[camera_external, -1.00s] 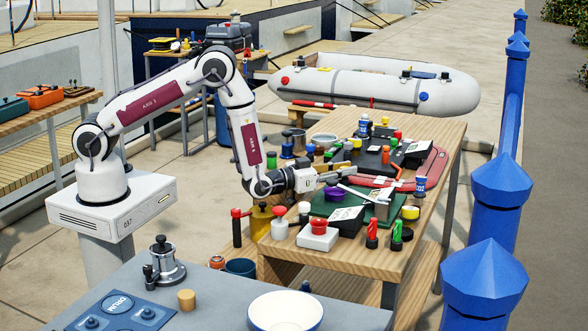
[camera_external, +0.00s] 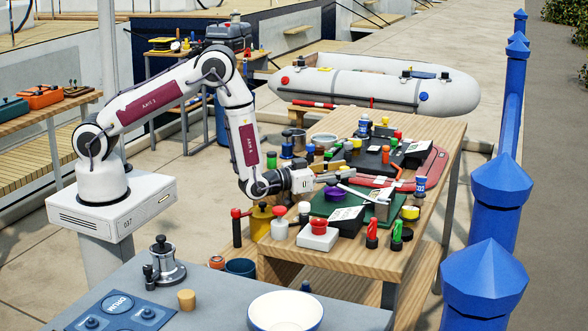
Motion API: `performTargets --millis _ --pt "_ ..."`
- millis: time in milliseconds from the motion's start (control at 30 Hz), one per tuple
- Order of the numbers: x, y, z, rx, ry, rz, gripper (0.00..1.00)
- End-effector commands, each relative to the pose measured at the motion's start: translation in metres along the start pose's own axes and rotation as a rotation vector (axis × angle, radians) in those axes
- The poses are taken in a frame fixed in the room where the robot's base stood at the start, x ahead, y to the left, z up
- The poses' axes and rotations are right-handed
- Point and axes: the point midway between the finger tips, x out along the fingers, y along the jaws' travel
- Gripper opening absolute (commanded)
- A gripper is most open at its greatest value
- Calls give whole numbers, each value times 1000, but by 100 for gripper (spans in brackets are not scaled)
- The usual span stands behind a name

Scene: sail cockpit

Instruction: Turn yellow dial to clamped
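My gripper (camera_external: 336,172) is over the middle of the wooden workbench (camera_external: 385,262), pointing right. Its dark fingers look spread apart with nothing seen between them. A round yellow knob (camera_external: 410,212) on a dark base sits near the right edge of the bench, to the right of my gripper and nearer the camera. It may be the yellow dial; no clamped mark can be read at this size. A purple knob (camera_external: 334,194) on a green block is just below my gripper in the picture.
Red-and-green handled items (camera_external: 397,232) and a white block with a red knob (camera_external: 318,234) stand at the bench's near end. A yellow canister (camera_external: 262,222) is at the left. Dark cases and several bottles crowd the far half, leaving little free room.

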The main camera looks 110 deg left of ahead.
Motion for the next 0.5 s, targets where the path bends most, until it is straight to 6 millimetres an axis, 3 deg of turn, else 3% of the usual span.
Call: performTargets --millis 500 --pt "-60 1 0 2 -1 2 37"
